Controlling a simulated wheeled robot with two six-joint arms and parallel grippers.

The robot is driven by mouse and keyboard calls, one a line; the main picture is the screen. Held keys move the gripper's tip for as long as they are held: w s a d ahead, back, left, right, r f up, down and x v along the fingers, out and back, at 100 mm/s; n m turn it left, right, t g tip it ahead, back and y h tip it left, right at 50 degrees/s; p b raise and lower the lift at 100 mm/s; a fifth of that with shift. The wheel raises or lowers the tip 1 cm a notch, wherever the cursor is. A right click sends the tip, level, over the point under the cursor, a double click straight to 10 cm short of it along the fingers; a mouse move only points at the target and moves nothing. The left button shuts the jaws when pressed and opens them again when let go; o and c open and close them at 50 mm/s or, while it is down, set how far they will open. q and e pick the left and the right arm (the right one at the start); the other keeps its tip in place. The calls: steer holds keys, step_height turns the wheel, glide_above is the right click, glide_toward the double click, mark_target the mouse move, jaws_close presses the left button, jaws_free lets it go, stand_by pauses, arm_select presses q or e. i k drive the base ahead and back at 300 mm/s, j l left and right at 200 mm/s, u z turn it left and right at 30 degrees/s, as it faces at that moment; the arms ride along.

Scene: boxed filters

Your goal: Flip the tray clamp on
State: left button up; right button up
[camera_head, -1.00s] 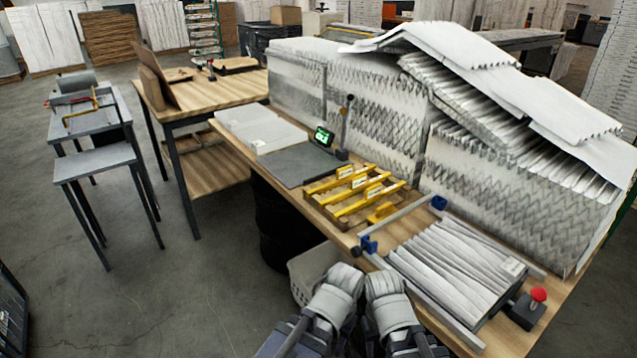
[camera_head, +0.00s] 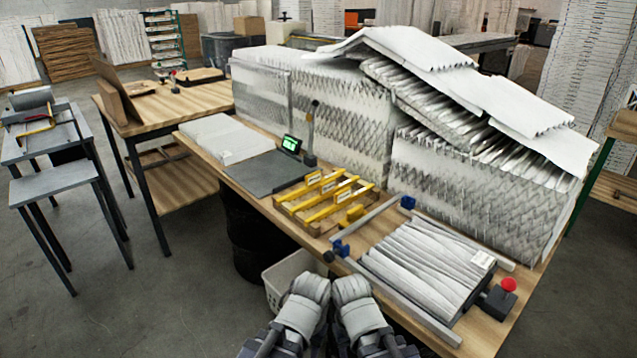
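A tray of pleated white filter material (camera_head: 428,262) lies near the front right of the wooden workbench, between two metal rails. A clamp bar (camera_head: 368,217) crosses its left end, with a blue block (camera_head: 341,247) at the near end and another blue block (camera_head: 408,202) at the far end. A black knob (camera_head: 328,256) sits beside the near block. Whether the clamp is on or off I cannot tell. My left gripper (camera_head: 311,288) and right gripper (camera_head: 350,288) are side by side at the bottom centre, just in front of the bench edge. Their fingertips are not clear, and I see nothing held.
A red button on a dark box (camera_head: 508,285) stands right of the tray. A yellow rack (camera_head: 325,197), a dark mat (camera_head: 263,173) and a small green screen (camera_head: 290,144) lie to the left. Filter stacks (camera_head: 475,180) fill the bench's back. A white bin (camera_head: 283,278) stands below the bench edge.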

mark_target(508, 284)
steer(key=z, duration=1.25)
